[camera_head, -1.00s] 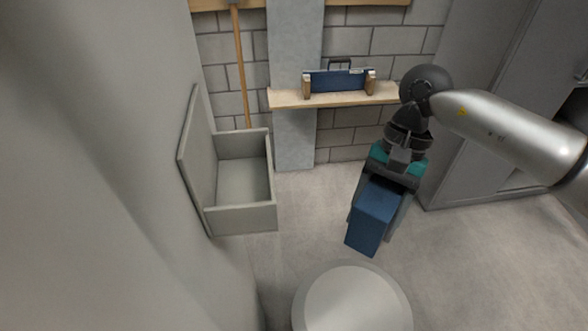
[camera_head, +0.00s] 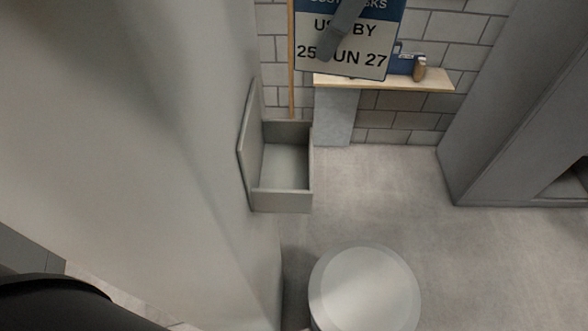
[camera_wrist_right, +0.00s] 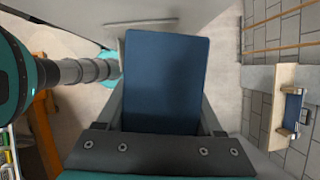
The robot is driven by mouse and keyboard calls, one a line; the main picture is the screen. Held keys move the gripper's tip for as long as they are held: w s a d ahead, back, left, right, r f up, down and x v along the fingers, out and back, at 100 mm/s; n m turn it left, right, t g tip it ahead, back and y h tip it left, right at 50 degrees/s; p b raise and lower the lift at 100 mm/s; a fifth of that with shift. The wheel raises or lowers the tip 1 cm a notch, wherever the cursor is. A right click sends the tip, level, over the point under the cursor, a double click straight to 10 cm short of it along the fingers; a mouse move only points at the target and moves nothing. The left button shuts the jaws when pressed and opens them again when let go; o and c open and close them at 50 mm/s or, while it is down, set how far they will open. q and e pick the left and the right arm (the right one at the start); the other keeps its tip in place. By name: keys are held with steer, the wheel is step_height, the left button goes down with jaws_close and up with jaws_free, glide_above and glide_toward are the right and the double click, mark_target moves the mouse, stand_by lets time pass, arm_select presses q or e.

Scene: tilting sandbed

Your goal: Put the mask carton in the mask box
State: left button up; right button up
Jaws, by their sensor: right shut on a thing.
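The mask carton (camera_head: 378,48) is a blue box with a white label reading a use-by date, at the top of the head view. My right gripper (camera_head: 342,28) is shut on it; one grey finger crosses the label. In the right wrist view the carton's plain blue face (camera_wrist_right: 165,80) lies between the two fingers (camera_wrist_right: 163,112). The mask box (camera_head: 282,202) is the open grey box at centre left in the head view, its lid raised on the left side. Its visible inside looks empty. The carton appears above and right of it in the picture, apart from it. My left gripper is not in view.
A wooden shelf (camera_head: 385,80) on the brick wall carries a blue case (camera_head: 400,65), partly hidden by the carton. A round pale grey top (camera_head: 365,290) stands at the bottom. A grey cabinet (camera_head: 510,120) is at right. The floor between is clear.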

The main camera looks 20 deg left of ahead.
steer(key=s+a+r+m, duration=0.1)
steer(key=r, duration=0.1)
steer(key=s+a+r+p, duration=0.1)
steer(key=r, duration=0.1)
steer(key=r+m+t, duration=0.1)
steer(key=r, duration=0.2)
steer(key=shift+s+a+m, duration=0.3)
steer(key=shift+s+a, duration=0.1)
step_height(320, 180, down, 20)
steer(key=shift+a, duration=0.15)
steer(key=shift+s+f+b, duration=0.1)
steer(key=shift+f+b, duration=0.45)
steer(key=shift+b, duration=0.1)
steer(key=o, duration=1.5)
steer(key=shift+r, duration=0.15)
